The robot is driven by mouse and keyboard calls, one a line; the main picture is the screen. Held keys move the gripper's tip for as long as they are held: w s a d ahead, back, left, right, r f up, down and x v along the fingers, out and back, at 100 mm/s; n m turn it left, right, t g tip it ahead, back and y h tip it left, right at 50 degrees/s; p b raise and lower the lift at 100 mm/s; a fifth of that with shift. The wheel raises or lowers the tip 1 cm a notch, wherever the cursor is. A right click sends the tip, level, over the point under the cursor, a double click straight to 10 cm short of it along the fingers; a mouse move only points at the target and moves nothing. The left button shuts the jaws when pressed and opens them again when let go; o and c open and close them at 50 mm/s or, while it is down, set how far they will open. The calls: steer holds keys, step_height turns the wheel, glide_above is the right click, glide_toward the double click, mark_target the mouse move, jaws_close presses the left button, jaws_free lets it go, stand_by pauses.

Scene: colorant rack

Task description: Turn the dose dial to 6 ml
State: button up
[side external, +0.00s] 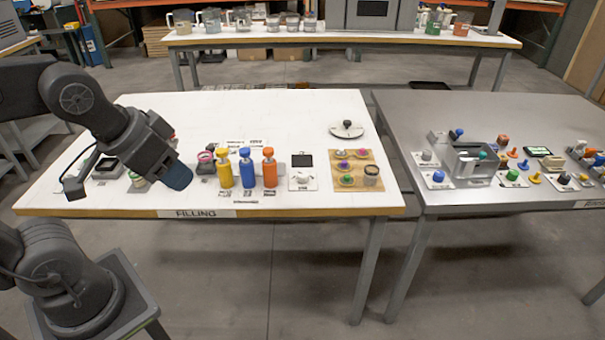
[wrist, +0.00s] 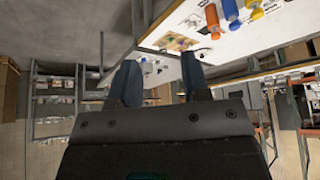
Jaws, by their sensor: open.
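A white plate with a pale knob (side external: 303,180) sits near the front of the white filling table (side external: 200,108), just right of the orange bottle. It looks like the dose dial, but its scale and setting are too small to read. A small black panel (side external: 302,160) lies just behind it. My gripper (side external: 179,177) is above the left part of the table, well left of the dial, tilted down to the right. In the wrist view my gripper (wrist: 160,85) has its two blue fingers apart with nothing between them. I cannot make out the dial in the wrist view.
Yellow (side external: 223,169), blue (side external: 246,168) and orange (side external: 269,167) bottles stand between my gripper and the dial. A wooden board (side external: 338,157) with small coloured items lies to the dial's right. A grey table (side external: 400,110) stands beyond a gap. The table's back middle is mostly clear.

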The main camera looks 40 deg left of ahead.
steer(key=shift+o, duration=0.8)
steer(key=shift+w+r, duration=0.1)
steer(key=shift+o, duration=0.8)
steer(key=w+a+r+n+y, duration=0.1)
steer(key=w+n, duration=0.1)
steer(key=w, duration=0.6)
steer(key=shift+w+a+r+n+g, duration=0.15)
steer(key=shift+w+r+n+g, duration=0.15)
steer(key=shift+r+g, duration=0.1)
steer(key=n+g+y, duration=0.2)
steer(key=n+y, duration=0.1)
steer(key=n, duration=0.6)
glide_above(303, 174)
steer(key=s+d, duration=0.3)
steer(key=d, duration=0.2)
step_height(303, 174, down, 18)
steer(key=x, duration=1.4)
steer(key=shift+s, duration=0.25)
steer(key=shift+c, duration=0.2)
steer(key=c, duration=0.9)
